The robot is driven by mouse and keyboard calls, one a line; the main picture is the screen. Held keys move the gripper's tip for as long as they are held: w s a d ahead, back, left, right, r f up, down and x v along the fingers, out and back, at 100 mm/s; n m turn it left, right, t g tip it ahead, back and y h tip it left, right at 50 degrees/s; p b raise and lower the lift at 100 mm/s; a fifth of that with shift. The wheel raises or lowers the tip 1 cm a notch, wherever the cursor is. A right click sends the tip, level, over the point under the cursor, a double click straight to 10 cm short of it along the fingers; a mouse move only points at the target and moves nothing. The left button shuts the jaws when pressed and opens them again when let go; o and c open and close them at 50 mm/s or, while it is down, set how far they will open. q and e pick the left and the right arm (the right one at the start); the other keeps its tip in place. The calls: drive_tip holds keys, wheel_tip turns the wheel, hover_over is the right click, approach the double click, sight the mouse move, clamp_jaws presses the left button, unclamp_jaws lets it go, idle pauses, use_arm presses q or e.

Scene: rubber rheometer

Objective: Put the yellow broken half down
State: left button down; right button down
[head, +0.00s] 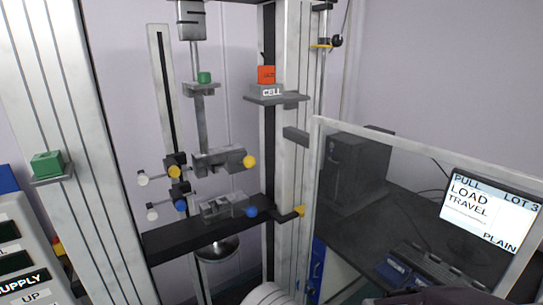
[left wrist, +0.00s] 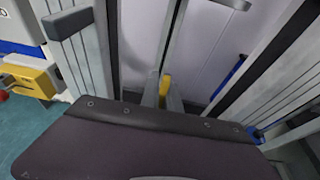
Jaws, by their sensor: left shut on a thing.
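The yellow broken half (left wrist: 164,86) shows as a small yellow piece in the left wrist view. My left gripper (left wrist: 164,93) is shut on it, with a grey finger on each side. Most of the piece is hidden between the fingers, and its broken end cannot be made out. My left gripper cannot be made out in the head view. My right gripper is in neither view.
The test frame has an upper clamp with yellow knobs (head: 249,161) and a lower clamp with a blue knob (head: 251,211). A clear guard panel (head: 420,150) stands right, before a screen (head: 487,215). A yellow box (left wrist: 32,78) shows left in the wrist view.

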use_arm(q)
drive_tip(key=s+a+n+g+y, duration=0.2)
drive_tip(key=s+a+n+y, duration=0.1)
drive_tip(key=s+a, duration=0.2)
drive_tip(key=shift+a+f+g, duration=0.15)
drive_tip(key=shift+f+g, duration=0.15)
drive_tip(key=shift+g, duration=0.1)
drive_tip(key=shift+w, duration=0.1)
